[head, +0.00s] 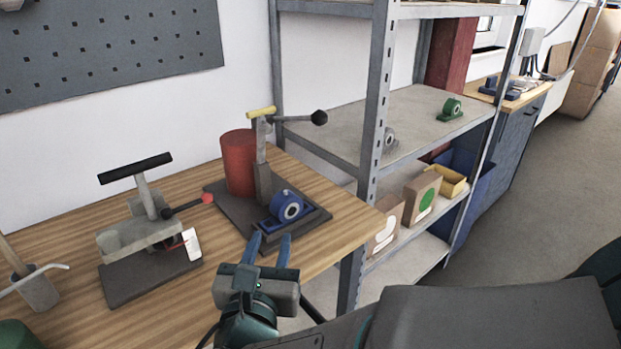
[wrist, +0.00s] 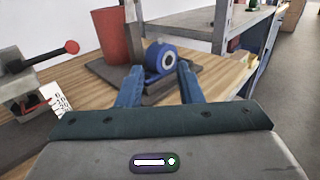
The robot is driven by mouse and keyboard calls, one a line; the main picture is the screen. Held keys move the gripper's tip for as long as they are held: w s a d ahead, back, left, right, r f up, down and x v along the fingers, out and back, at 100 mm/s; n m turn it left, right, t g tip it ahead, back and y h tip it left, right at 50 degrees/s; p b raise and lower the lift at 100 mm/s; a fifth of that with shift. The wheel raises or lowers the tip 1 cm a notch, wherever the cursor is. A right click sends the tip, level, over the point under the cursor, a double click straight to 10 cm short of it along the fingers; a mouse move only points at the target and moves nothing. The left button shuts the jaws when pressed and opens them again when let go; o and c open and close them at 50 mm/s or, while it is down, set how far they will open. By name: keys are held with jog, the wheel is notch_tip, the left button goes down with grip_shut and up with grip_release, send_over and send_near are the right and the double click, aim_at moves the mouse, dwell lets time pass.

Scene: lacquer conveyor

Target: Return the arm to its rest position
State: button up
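My gripper (head: 269,249) is at the front edge of the wooden workbench, its two blue fingers apart with nothing between them. In the wrist view my gripper (wrist: 160,85) also shows open, with a gap between the fingers.
A red cylinder (head: 239,163) and a lever press (head: 263,160) stand behind the tape roll. A grey clamp device (head: 140,230) with a black handle is to the left. A metal shelf post (head: 373,110) rises close on the right. Open floor (head: 550,190) lies farther right.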

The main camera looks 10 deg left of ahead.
jog(key=w+d+m+g+h+p, duration=0.3)
jog(key=d+m+g+h+p, duration=0.45)
jog(key=d+m, duration=1.15)
jog(key=s+d+r+m+g+y+p, duration=0.2)
jog(key=s+d+m+g+y+p, duration=0.1)
jog(key=m, duration=0.6)
jog(key=s+d+r+m+g+y+p, duration=0.2)
jog(key=d+m, duration=0.4)
jog(key=m, duration=0.3)
jog(key=s+g+y+p, duration=0.1)
jog(key=g, duration=0.1)
jog(key=shift+s+d+r+g, duration=0.2)
jog(key=shift+d+r+g, duration=0.05)
jog(key=shift+g, duration=0.1)
jog(key=shift+o, duration=0.4)
jog(key=shift+s, duration=0.1)
